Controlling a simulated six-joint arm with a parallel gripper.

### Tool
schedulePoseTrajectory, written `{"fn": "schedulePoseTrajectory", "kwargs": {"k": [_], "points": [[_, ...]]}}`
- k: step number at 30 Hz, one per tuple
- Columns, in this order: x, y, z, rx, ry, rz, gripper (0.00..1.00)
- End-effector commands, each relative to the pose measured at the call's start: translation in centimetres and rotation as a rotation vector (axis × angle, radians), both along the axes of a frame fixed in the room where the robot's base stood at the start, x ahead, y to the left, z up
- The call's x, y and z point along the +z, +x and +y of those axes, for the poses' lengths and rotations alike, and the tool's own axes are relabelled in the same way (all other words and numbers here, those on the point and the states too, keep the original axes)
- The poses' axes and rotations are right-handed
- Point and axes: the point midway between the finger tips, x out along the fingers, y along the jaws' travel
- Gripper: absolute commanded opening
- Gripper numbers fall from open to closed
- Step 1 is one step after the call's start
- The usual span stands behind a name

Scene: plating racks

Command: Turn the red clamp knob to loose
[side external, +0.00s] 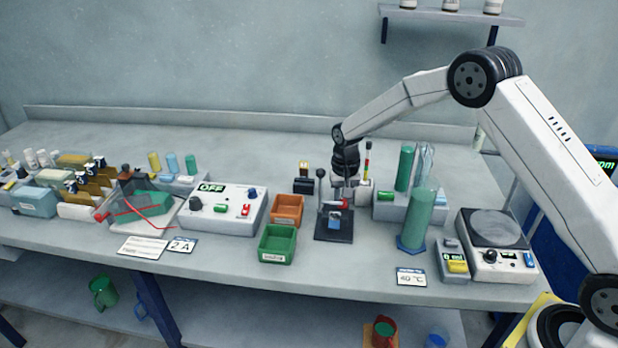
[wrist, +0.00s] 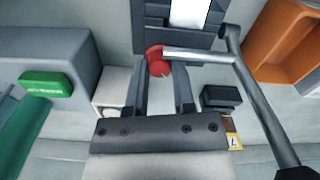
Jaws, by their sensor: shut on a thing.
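The red clamp knob (wrist: 156,60) shows at the top middle of the wrist view, between the tips of my gripper (wrist: 160,75). My gripper is shut on the knob. In the side view my gripper (side external: 346,196) reaches down at the dark clamp stand (side external: 333,237), with a bit of the red knob (side external: 345,204) showing at its tips. The knob's pointer or marking cannot be made out. A grey bent rod (wrist: 236,68) of the stand runs past the right side of my fingers.
An orange bin (side external: 287,207) and a green bin (side external: 277,243) stand left of the clamp stand. A grey rack (side external: 386,210) with green cylinders stands close on the right. A small black block (side external: 303,185) is just behind.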

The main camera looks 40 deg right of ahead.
Motion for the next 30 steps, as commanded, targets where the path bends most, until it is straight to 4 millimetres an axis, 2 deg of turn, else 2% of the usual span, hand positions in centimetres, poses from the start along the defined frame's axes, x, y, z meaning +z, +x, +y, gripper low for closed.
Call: {"fn": "schedulePoseTrajectory", "kwargs": {"k": [13, 14, 16, 17, 30], "points": [[0.02, 0.0, 0.01, 0.055, 0.0, 0.001, 0.0], [0.02, 0.0, 0.01, 0.055, 0.0, 0.001, 0.41], [0.02, 0.0, 0.01, 0.054, 0.0, 0.001, 0.63], [0.02, 0.0, 0.01, 0.054, -0.001, 0.001, 0.66], [0.48, 0.02, 0.01, 0.053, 0.0, 0.0, 0.66]]}}
